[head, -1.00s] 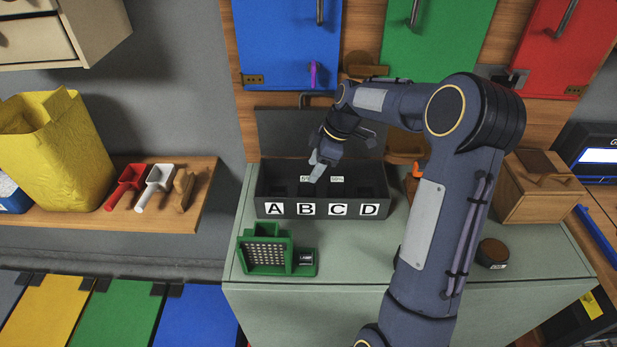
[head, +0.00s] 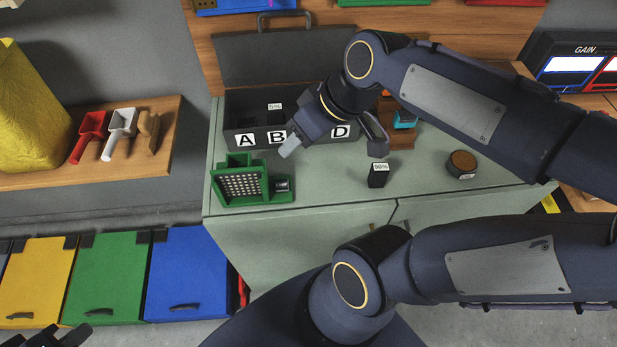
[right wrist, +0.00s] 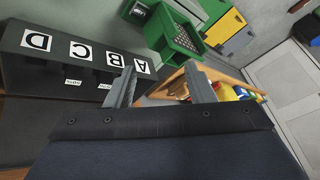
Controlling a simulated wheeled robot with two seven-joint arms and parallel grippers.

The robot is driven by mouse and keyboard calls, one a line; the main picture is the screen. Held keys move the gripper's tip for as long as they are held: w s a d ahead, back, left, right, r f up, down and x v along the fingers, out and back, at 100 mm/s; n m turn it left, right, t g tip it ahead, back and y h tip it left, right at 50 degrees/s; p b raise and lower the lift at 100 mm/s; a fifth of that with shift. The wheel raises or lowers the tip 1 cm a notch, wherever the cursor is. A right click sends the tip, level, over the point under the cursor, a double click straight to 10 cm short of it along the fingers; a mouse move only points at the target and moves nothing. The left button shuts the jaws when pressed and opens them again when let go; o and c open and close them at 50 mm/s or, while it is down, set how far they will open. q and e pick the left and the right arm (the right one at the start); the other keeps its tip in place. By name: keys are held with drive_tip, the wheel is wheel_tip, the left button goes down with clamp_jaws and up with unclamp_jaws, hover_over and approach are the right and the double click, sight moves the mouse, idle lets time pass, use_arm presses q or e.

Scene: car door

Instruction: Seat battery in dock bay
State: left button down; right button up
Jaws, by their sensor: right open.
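The right wrist view shows two small labels in the dock (right wrist: 60,68). A black battery marked 90% (head: 378,178) stands upright on the counter, right of the dock. My right gripper (head: 332,143) is open and empty in front of the dock; its spread fingers show in the right wrist view (right wrist: 160,88). My left gripper (head: 72,337) barely shows at the bottom-left edge.
A round brown-topped object (head: 462,164) is at the counter's right. Red and white scoops (head: 120,130) lie on the left shelf. My arm crosses the right side.

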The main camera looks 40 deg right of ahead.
drive_tip(key=s+a+f+m, duration=0.3)
drive_tip(key=s, duration=0.3)
drive_tip(key=shift+s+a+f+m+t, duration=0.2)
drive_tip(key=shift+f+m+t, duration=0.1)
drive_tip(key=shift+f+t, duration=0.1)
